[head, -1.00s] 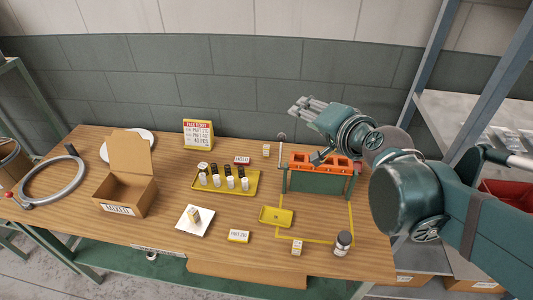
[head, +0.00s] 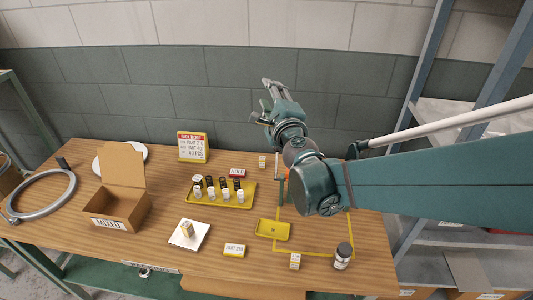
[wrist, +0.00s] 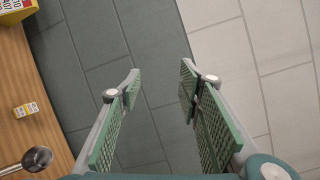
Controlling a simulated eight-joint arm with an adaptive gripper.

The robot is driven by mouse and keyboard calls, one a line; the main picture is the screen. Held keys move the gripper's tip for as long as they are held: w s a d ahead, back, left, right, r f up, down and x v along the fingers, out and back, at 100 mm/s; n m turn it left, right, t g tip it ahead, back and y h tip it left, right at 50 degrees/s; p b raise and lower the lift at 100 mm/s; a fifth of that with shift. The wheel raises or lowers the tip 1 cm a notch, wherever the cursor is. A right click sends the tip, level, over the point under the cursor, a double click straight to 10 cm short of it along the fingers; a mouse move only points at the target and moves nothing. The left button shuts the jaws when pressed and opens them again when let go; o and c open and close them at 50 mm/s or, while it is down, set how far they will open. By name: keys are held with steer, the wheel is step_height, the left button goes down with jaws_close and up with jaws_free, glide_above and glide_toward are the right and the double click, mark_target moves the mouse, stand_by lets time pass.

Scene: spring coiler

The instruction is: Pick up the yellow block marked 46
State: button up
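My gripper (head: 271,84) is raised over the back of the table, in front of the wall. In the wrist view my gripper (wrist: 161,83) is open and empty, its fingers pointing at the wall. Small yellow-and-white blocks stand on the table: one at the back (head: 262,161), one at the front (head: 295,261), and one on a white plate (head: 187,229). The back block also appears at the left of the wrist view (wrist: 25,109), apart from the fingers. No number 46 is legible on any block.
A yellow tray (head: 249,201) holds several small bottles. An empty small yellow tray (head: 273,237), a cardboard box (head: 125,207), a yellow ticket stand (head: 193,146) and a dark-capped jar (head: 342,258) stand on the table. My arm hides most of the orange-topped rack.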

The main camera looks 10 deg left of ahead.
steer(key=w+a+f+m+h+b, duration=0.1)
steer(key=w+a+f+m, duration=0.1)
steer(key=f+m, duration=0.15)
steer(key=w+a+f+m+h, duration=0.1)
steer(key=w+a+f+m, duration=0.15)
steer(key=f, duration=0.25)
steer(key=m+g+h+b, duration=0.3)
steer(key=m+g+h, duration=0.1)
steer(key=m, duration=0.8)
glide_toward(262, 160)
steer(key=x, duration=0.3)
steer(key=shift+w+f, duration=0.2)
steer(key=shift+f, duration=0.1)
steer(key=shift+w, duration=0.1)
steer(key=shift+x, duration=1.25)
steer(key=shift+w, duration=0.1)
steer(key=shift+b+x, duration=0.8)
steer(key=shift+x, duration=1.7)
steer(key=shift+r, duration=0.1)
steer(key=shift+c, duration=0.3)
